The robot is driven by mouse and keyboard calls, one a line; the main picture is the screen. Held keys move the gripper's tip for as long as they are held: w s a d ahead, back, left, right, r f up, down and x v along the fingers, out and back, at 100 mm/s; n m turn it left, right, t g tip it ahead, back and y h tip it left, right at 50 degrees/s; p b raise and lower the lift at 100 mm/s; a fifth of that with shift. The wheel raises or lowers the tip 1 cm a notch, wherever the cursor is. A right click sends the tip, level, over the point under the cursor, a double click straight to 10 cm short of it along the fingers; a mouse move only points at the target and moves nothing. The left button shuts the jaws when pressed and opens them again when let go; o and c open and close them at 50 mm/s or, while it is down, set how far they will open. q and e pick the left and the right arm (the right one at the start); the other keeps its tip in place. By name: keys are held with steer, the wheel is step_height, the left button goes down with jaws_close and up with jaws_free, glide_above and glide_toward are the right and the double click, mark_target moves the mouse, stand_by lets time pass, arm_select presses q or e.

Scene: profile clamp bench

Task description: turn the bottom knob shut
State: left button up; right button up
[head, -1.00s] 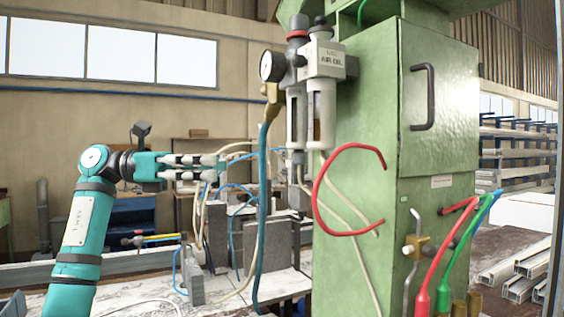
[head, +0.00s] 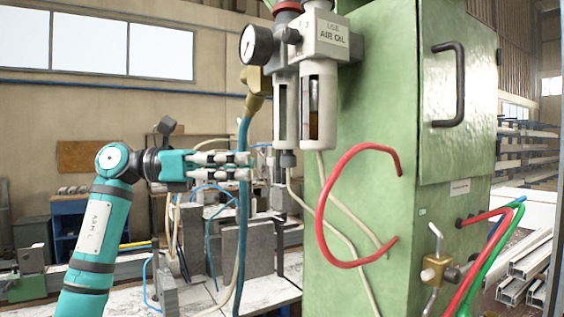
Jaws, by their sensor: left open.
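The air filter and oiler unit (head: 330,42) hangs on the left side of the green cabinet, with a pressure gauge (head: 254,44) and two clear-fronted bowls. A small dark knob (head: 288,159) sits under the left bowl (head: 286,108); its exact turn position cannot be told. My left gripper (head: 249,166) comes in from the left, level, with its fingers apart and empty. Its tips point at the knob and appear a short gap to its left in the picture; the depth between them is unclear. My right gripper is out of view.
A blue hose (head: 243,215) hangs from a brass elbow (head: 256,85) beside my fingertips. A red hose (head: 322,205) loops in front of the green cabinet (head: 400,110). A brass valve (head: 436,268) is low on the right. Grey blocks (head: 232,255) stand on the bench behind.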

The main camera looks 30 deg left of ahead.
mark_target(282, 164)
arm_select(q)
steer(key=shift+p+x, duration=0.55)
steer(key=shift+x, duration=3.3)
steer(key=shift+r, duration=0.1)
steer(key=shift+c, duration=0.4)
jaws_close()
